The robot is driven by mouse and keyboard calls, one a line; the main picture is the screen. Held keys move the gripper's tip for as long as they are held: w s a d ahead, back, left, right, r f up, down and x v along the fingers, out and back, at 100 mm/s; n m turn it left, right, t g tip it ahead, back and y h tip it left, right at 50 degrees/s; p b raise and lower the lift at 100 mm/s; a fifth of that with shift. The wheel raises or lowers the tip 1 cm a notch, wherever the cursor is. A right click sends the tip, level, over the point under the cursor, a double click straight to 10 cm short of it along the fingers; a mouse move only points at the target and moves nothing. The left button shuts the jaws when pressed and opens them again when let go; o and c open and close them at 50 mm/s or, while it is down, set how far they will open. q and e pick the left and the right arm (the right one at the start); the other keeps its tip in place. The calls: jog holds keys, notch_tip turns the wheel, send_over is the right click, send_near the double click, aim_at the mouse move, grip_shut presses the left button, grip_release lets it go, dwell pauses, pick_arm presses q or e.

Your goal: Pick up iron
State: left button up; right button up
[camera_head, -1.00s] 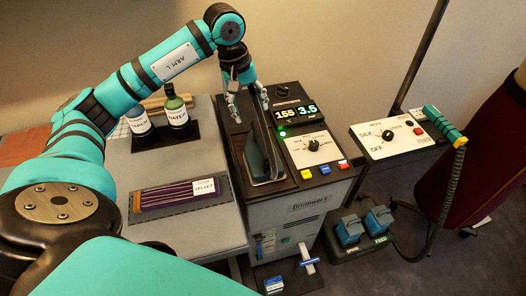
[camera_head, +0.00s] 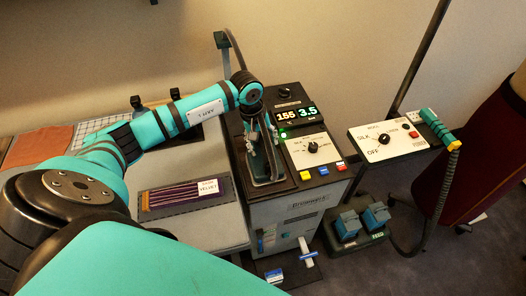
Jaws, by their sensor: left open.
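The iron (camera_head: 263,170) appears to be the dark, metallic shape in the black recessed rest on the left part of the steam unit's top (camera_head: 236,166). My left gripper (camera_head: 262,140) points down at the iron's upper end. Its fingers are apart and lie over the iron in the picture. The gripper hides part of the iron, so I cannot tell whether the fingers touch it. My right gripper is not in view.
The control panel (camera_head: 312,150) is just right of the rest. A velvet sample board (camera_head: 185,196) lies on the padded table. A second panel (camera_head: 388,141) with a teal-ended hose handle (camera_head: 439,131) stands right. Blue pedals (camera_head: 348,224) sit on the floor.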

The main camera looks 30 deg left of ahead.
pick_arm(q)
jog(key=c, duration=1.1)
grip_shut()
jog(key=shift+w+r, duration=0.1)
jog(key=shift+r, duration=0.1)
